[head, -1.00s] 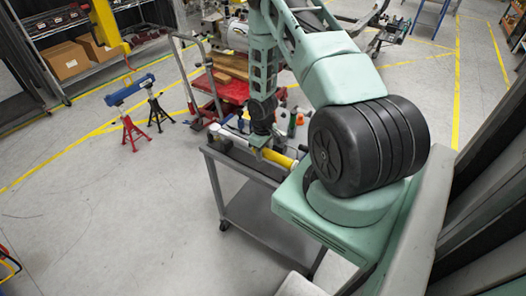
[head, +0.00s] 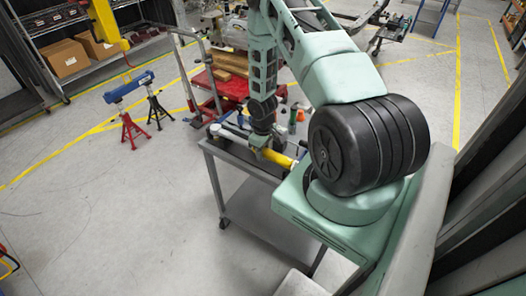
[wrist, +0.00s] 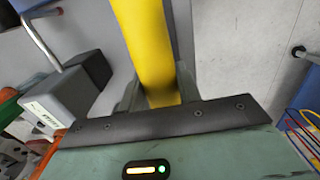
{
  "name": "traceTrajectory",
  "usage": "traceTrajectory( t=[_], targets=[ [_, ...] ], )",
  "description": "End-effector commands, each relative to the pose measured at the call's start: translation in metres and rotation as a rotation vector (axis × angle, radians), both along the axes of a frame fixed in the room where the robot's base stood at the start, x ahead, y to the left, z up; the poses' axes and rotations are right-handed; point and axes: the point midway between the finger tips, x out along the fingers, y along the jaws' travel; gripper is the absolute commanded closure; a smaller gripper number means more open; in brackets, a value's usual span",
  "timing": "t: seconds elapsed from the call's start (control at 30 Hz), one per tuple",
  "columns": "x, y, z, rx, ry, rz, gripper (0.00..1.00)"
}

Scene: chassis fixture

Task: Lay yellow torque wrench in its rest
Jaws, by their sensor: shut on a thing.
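The yellow torque wrench (head: 278,157) is in my gripper (head: 260,150) above the grey cart (head: 216,186). In the head view the yellow part shows to the right of the gripper, near the cart's right end. In the wrist view the yellow torque wrench (wrist: 146,42) runs from the top edge down between the jaws of my gripper (wrist: 155,95), which are shut on it. I cannot make out the rest, and my arm hides part of the cart top. Whether the wrench touches anything beneath is not clear.
Small items, one a green bottle (head: 293,113), stand behind the gripper. A grey box (wrist: 68,97) with a white label is left of the wrench in the wrist view. A red jack stand (head: 131,130) is on the floor at left.

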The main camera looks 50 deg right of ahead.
Motion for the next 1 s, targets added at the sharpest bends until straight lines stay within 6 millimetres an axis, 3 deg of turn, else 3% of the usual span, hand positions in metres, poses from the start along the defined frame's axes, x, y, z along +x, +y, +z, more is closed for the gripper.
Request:
traceTrajectory(
  t=[0.57,0.6,0.67,1.0],
  targets=[
    [0.0008,-0.0004,-0.0074,-0.001,-0.002,0.0,1.0],
    [0.0008,-0.0004,-0.0073,-0.001,-0.002,0.0,0.58],
    [0.0007,-0.0004,-0.0074,-0.001,-0.002,0.0,0.42],
    [-0.0002,0.0001,-0.0059,0.0,0.0,0.0,0.41]
  ],
)
